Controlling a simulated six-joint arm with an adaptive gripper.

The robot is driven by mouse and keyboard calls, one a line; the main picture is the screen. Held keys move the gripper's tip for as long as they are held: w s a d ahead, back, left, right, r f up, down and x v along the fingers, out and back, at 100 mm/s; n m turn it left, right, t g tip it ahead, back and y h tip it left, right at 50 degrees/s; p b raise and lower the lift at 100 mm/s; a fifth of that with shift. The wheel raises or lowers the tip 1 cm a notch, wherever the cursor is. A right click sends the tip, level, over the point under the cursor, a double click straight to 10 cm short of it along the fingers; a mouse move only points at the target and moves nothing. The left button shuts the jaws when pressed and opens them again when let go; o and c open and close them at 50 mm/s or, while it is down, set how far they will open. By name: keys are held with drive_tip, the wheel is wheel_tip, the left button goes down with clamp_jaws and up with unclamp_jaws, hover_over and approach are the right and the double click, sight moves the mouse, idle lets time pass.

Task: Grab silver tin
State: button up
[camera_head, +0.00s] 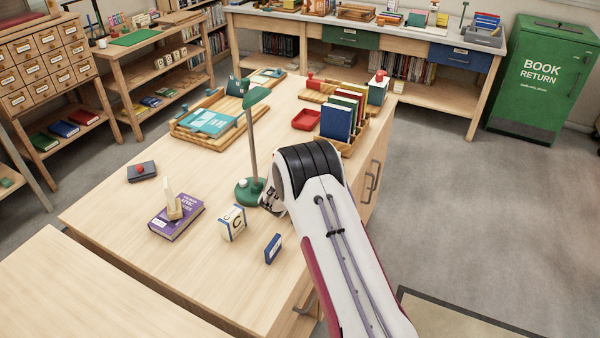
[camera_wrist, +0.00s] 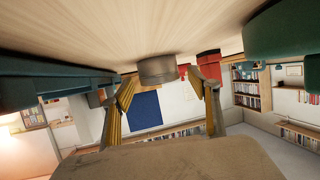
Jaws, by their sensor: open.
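In the wrist view, which is upside down, a short grey-brown round tin (camera_wrist: 157,69) stands on the pale tabletop, most likely the silver tin. My gripper (camera_wrist: 163,80) is open, with one finger on each side of the tin in the picture. I see no clear contact, and I cannot tell how deep the tin lies between the fingertips. In the head view, my arm hides the tin and most of my gripper; only a small part of the gripper shows beside the lamp base.
A green desk lamp (camera_head: 250,189) stands close left of my gripper. A red tray (camera_head: 306,119) and a rack of upright books (camera_head: 340,120) stand beyond.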

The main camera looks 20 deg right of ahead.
idle(0.5)
drive_tip(key=c, duration=1.3)
drive_tip(key=shift+r, duration=0.2)
drive_tip(key=shift+r, duration=4.8)
